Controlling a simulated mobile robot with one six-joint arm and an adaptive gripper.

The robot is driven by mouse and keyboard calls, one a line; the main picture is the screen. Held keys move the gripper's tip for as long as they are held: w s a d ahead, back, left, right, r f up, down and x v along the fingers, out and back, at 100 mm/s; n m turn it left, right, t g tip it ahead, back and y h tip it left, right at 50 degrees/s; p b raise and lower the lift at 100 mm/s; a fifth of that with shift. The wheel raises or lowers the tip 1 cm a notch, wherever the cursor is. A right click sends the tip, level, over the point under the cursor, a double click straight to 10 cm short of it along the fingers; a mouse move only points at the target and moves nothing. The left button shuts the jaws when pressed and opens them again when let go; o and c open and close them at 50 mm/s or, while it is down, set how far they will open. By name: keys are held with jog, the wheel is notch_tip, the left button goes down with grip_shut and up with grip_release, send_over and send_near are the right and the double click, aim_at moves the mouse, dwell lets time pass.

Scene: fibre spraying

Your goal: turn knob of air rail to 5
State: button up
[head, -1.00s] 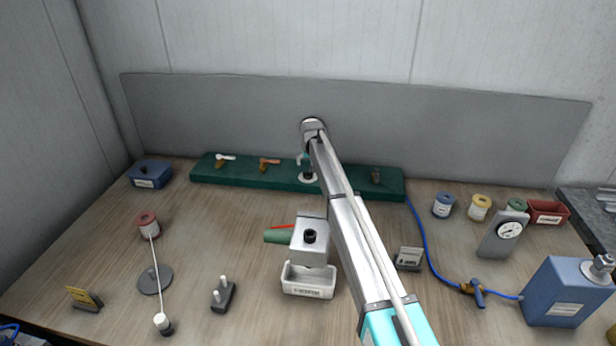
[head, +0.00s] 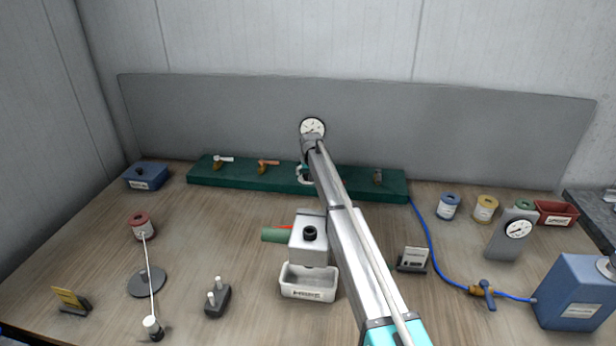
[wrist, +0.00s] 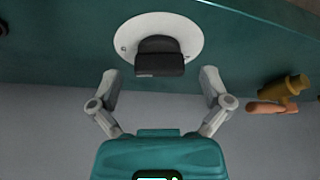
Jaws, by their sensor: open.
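The air rail (head: 240,178) is a long dark green bar along the back of the table. In the wrist view, its black knob (wrist: 160,57) stands out from a round white dial plate (wrist: 195,38). Any numbers on the plate are too small or turned away to read. My gripper (wrist: 160,85) is open and empty, its two fingers apart on either side of the knob's end, with no visible contact. In the head view my arm covers most of the knob and gripper in front of the rail.
Small valves (head: 268,163) stand on the rail to the left, another fitting (head: 377,177) to the right. A white tray with a machine block (head: 310,236) sits left of my arm. A blue hose (head: 430,245) runs at right.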

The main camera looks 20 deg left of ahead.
dwell(0.3)
jog(key=c, duration=1.2)
jog(key=shift+o, duration=0.2)
jog(key=shift+m, duration=0.3)
jog(key=shift+f+m+h, duration=0.1)
jog(key=shift+m+h, duration=0.3)
jog(key=shift+m, duration=0.5)
jog(key=o, duration=1.2)
jog(key=shift+c, duration=0.2)
jog(key=shift+n, duration=0.5)
